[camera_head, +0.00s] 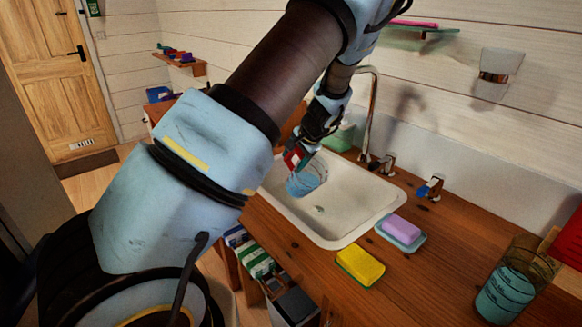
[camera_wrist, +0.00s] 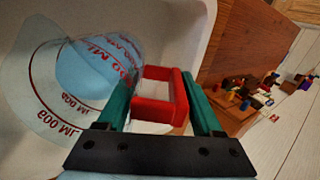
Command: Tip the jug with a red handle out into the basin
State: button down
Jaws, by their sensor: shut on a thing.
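The jug (camera_head: 307,180) is clear, with light blue contents and a red handle. It is over or inside the white basin (camera_head: 362,197), at its left part, and looks tilted in the head view. In the wrist view the jug (camera_wrist: 95,72) shows red "600 ML" markings, and its red handle (camera_wrist: 158,113) sits between the green fingers. My gripper (camera_wrist: 160,112) is shut on this handle. It also shows at the end of my arm in the head view (camera_head: 297,157). I cannot tell whether any liquid is leaving the jug or whether it touches the basin.
A faucet (camera_head: 372,105) rises behind the basin. A purple soap (camera_head: 401,229) on a dish and a yellow sponge (camera_head: 361,266) lie on the wooden counter (camera_head: 430,275). A glass with blue contents (camera_head: 505,293) stands at the right front. A wall shelf (camera_head: 182,61) is at the left back.

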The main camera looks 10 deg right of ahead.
aim_at(298, 150)
jog(key=shift+s+d+r+t+y+b, duration=0.4)
jog(key=shift+s+r+t+b, duration=0.3)
jog(key=shift+b, duration=0.3)
jog(key=shift+s+d+r+t+y+b, duration=0.1)
jog(key=shift+s+r+t+y+b, duration=0.1)
jog(key=shift+r+t+b, duration=0.25)
jog(key=shift+s+d+r+t+y+b, duration=0.1)
jog(key=shift+s+r+t+y+b, duration=0.1)
jog(key=shift+r+t+b, duration=0.3)
jog(key=shift+s+d+r+t+y+b, duration=0.15)
jog(key=shift+r+t+y+b, duration=0.1)
jog(key=shift+r+b, duration=0.25)
jog(key=s+d+r+t+y+b, duration=0.5)
jog(key=s+r+t+b, duration=0.2)
jog(key=s+t+b, duration=0.2)
jog(key=shift+s+r+t+b, duration=0.2)
jog(key=shift+s+t+b, duration=0.2)
jog(key=shift+s+b, duration=0.45)
jog(key=shift+w, duration=0.2)
jog(key=shift+w+a+f+g+h+p, duration=0.1)
jog(key=shift+w+a+g+h+p, duration=0.1)
jog(key=shift+w+g+p, duration=0.3)
jog(key=shift+w+a+f+g+h+p, duration=0.1)
jog(key=shift+w+a+g+h+p, duration=0.1)
jog(key=shift+w+p, duration=0.35)
